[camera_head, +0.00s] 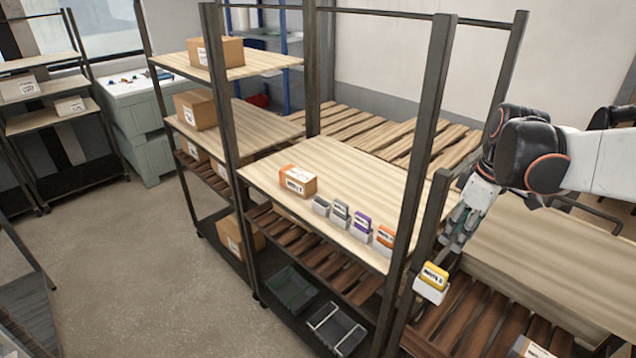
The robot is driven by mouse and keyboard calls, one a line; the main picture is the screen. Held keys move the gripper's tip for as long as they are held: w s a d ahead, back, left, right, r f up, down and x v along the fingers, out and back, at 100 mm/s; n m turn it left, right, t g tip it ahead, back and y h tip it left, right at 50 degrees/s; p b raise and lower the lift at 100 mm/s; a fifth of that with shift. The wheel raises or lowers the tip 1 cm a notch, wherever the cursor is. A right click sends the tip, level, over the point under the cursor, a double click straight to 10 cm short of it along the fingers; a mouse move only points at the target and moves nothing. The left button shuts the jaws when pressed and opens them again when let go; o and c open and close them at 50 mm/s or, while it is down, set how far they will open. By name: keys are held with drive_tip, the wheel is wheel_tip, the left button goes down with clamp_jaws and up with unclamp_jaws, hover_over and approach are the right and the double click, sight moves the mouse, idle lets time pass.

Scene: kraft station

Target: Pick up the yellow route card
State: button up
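The yellow route card (435,274) has a white label with dark lettering. It stands in a small white holder (429,291) in front of a dark rack post at the lower right. My gripper (447,245) reaches down from the right, its fingertips just above and slightly right of the card in the picture. I cannot tell whether the fingers touch the card, nor how far apart they are. What bears the white holder is not clear.
On the middle shelf (345,165) stand a purple card (361,222), an orange card (386,235), two grey holders (331,209) and a cardboard box (297,181). Dark rack posts (418,150) rise close to my gripper. Dark bins (336,329) sit below. The floor at left is clear.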

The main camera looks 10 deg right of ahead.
sight(437, 268)
drive_tip(key=f, duration=0.5)
drive_tip(key=a+f, duration=0.1)
drive_tip(key=f, duration=0.2)
drive_tip(key=shift+w+f, duration=0.15)
drive_tip(key=shift+w, duration=0.25)
drive_tip(key=shift+w+a+f+p, duration=0.1)
drive_tip(key=shift+a+f+p, duration=0.1)
drive_tip(key=shift+f, duration=1.1)
drive_tip(key=shift+w+a+f+p, duration=0.1)
drive_tip(key=shift+f+p, duration=0.05)
drive_tip(key=shift+f, duration=1.1)
clamp_jaws()
